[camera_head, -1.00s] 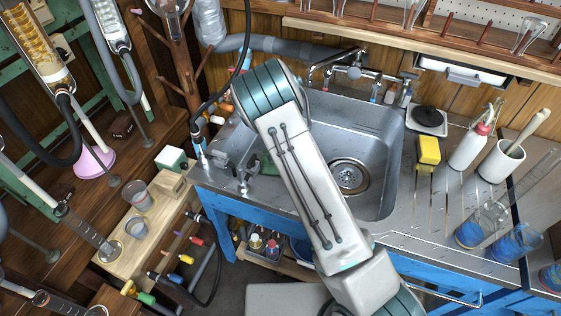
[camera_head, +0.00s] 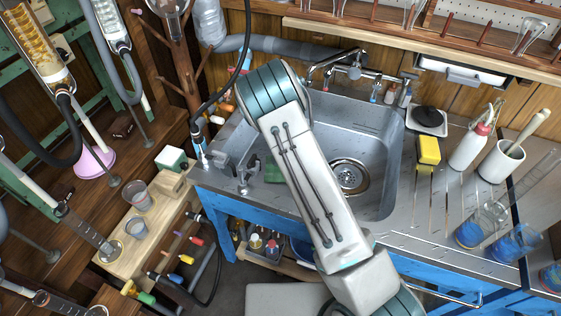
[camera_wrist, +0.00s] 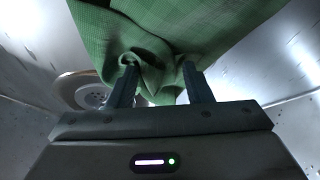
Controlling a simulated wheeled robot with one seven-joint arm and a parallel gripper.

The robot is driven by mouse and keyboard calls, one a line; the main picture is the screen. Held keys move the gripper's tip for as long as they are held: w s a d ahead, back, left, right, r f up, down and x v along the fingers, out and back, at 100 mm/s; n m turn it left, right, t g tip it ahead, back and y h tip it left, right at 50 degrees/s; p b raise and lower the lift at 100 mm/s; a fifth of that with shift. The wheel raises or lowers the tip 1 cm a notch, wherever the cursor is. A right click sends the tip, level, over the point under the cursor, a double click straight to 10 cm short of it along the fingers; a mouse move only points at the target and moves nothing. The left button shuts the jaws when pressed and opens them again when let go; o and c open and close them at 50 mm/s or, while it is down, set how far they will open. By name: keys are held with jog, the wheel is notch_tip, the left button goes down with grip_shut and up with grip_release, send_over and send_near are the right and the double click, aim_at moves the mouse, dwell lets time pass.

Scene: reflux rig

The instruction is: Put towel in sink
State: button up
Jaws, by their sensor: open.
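The green checked towel (camera_wrist: 190,35) hangs or lies bunched just ahead of my gripper in the wrist view, with the sink's metal walls around it. A small green patch of the towel (camera_head: 273,173) shows inside the sink (camera_head: 382,150), left of my arm, in the head view; my arm hides the rest. My gripper (camera_wrist: 160,82) is open. Its two fingers stand apart at the towel's near edge, with a gathered fold of cloth between and just beyond the tips. I cannot tell whether they touch it. My gripper is hidden in the head view.
The sink drain (camera_head: 349,177) is right of my arm. A faucet (camera_head: 355,72) stands at the back rim. Metal fittings (camera_head: 243,178) stand at the left rim.

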jog(key=s+d+r+p, duration=0.1)
jog(key=d+r+p, duration=0.3)
jog(key=r, duration=0.5)
jog(key=shift+s+r+p, duration=0.25)
jog(key=shift+r+p, duration=0.1)
jog(key=shift+r, duration=0.05)
jog(key=shift+s, duration=0.15)
jog(key=c, duration=0.9)
jog(key=shift+s+d+r, duration=0.1)
jog(key=shift+s+d, duration=0.05)
jog(key=shift+s, duration=0.2)
grip_shut()
jog(key=shift+s+d+f, duration=0.3)
jog(key=shift+s+f, duration=0.3)
jog(key=shift+s+d+f, duration=0.25)
jog(key=shift+s+f, duration=0.35)
